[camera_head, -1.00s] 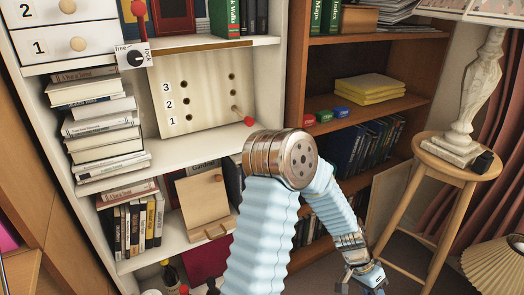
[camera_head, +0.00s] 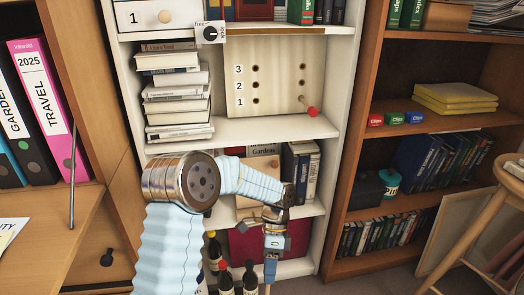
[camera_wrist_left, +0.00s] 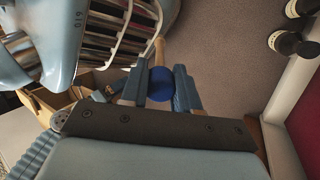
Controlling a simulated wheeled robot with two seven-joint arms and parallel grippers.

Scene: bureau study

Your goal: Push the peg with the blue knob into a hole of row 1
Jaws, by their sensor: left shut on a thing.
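The peg with the blue knob (camera_wrist_left: 160,83) is in my left gripper (camera_wrist_left: 159,90); its fingers are shut on the knob, and the pale wooden shaft sticks out beyond them. In the head view my left gripper (camera_head: 273,240) is low in front of the white bookcase, below and apart from the peg board; the knob cannot be made out there. The pale peg board (camera_head: 279,85) stands upright on a shelf, with rows numbered 1 to 3. Row 1 is lowest: its left hole (camera_head: 256,101) is empty, and a peg with a red knob (camera_head: 312,112) is at its right hole. My right gripper is not in view.
A stack of books (camera_head: 177,100) stands left of the board. A free/lock dial (camera_head: 210,33) is above its left end. Bottles (camera_head: 226,280) stand low, near my gripper.

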